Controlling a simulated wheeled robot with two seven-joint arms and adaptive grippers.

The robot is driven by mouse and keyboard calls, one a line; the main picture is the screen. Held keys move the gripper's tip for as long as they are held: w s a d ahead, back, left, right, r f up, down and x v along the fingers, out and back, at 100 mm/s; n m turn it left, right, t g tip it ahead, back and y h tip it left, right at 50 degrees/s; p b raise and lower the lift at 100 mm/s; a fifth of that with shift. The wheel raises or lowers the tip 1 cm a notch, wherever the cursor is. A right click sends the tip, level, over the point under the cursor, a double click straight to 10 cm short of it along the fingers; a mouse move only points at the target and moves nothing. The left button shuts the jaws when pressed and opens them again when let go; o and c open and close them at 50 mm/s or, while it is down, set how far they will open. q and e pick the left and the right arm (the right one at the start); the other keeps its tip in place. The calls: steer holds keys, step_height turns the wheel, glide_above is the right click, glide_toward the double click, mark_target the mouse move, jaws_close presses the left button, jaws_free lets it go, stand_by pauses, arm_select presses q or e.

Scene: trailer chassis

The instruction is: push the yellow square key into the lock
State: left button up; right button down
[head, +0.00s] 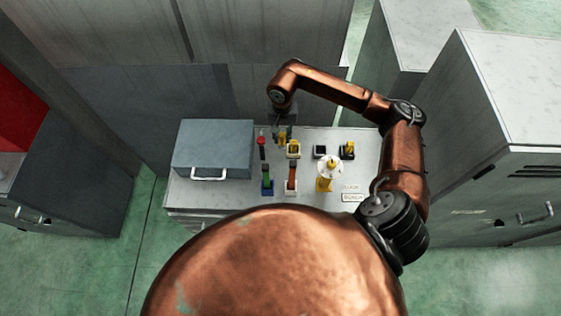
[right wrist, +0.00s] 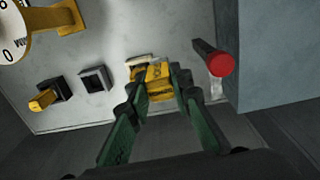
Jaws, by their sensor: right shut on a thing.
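The yellow square key (right wrist: 160,82) sits between the green fingertips of my right gripper (right wrist: 159,76) in the right wrist view. The gripper is shut on it. A cream-rimmed block (right wrist: 137,62), apparently the lock, is right beside the key; yellow shows at its opening too. In the head view the key (head: 282,141) is a small yellow patch just left of the cream block (head: 293,150), below my right gripper (head: 281,131). I cannot tell whether key and block touch. My left gripper is not in view.
A red-topped lever (right wrist: 221,64) stands close beside the gripper. A black square socket (head: 320,152) and another with a yellow piece (head: 347,150) are to the right. A yellow-mounted dial (head: 330,167) and a grey-blue case (head: 212,150) flank the panel's middle.

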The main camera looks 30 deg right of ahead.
steer(key=s+d, duration=0.1)
steer(key=s, duration=0.2)
steer(key=p, duration=0.4)
glide_above(288, 165)
step_height(288, 165, down, 10)
steer(key=shift+f, duration=0.25)
steer(key=shift+f+b, duration=0.1)
steer(key=shift+b, duration=0.2)
steer(key=shift+f, duration=0.1)
steer(key=c, duration=1.7)
jaws_free()
steer(key=shift+c, duration=0.2)
